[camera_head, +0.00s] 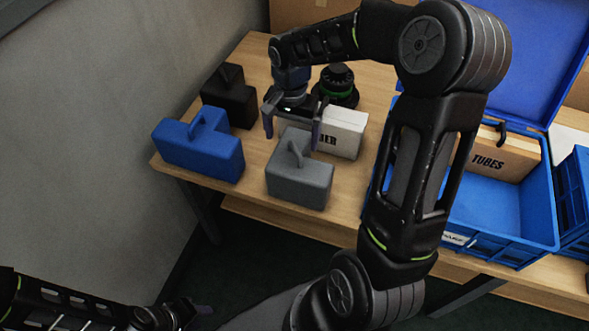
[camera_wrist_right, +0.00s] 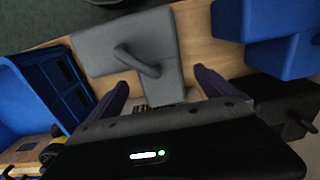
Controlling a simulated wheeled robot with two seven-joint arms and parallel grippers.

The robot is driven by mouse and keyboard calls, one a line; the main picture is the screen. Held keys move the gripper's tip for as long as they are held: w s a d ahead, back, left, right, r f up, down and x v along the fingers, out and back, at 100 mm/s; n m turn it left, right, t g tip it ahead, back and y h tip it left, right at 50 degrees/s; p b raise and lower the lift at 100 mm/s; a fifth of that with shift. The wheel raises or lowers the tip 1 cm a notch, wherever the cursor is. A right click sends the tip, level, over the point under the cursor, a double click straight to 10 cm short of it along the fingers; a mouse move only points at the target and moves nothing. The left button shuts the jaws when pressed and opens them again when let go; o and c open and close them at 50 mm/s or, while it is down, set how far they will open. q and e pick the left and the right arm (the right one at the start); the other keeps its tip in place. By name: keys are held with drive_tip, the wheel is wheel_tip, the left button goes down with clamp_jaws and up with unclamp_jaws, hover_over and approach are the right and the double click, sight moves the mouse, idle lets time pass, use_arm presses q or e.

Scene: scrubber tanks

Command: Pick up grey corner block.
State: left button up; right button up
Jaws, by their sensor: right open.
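The grey corner block (camera_head: 299,183) stands at the front edge of the wooden table in the head view, with a handle on top. In the right wrist view the grey corner block (camera_wrist_right: 103,45) lies beyond the fingertips, its handle between them in the picture. My right gripper (camera_head: 292,132) is open above the back part of the block, fingers pointing down; its fingers also show in the right wrist view (camera_wrist_right: 160,85). Nothing is between them that I can see as held. My left gripper (camera_head: 190,312) is low at the bottom left, away from the table; its jaws are unclear.
A blue corner block (camera_head: 198,150) and a black block (camera_head: 229,97) stand left of the grey one. A white lettered box (camera_head: 343,133) and a black-green round device (camera_head: 337,86) are close behind. An open blue crate (camera_head: 487,205) holds a TUBES box (camera_head: 503,158).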

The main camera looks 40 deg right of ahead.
sight(291, 154)
drive_tip(key=shift+f, duration=1.05)
wheel_tip(291, 154, down, 5)
drive_tip(key=shift+a+f+p, duration=0.1)
drive_tip(key=shift+f+p, duration=0.05)
drive_tip(key=shift+p, duration=0.35)
drive_tip(key=shift+c, duration=0.2)
drive_tip(key=c, duration=1.8)
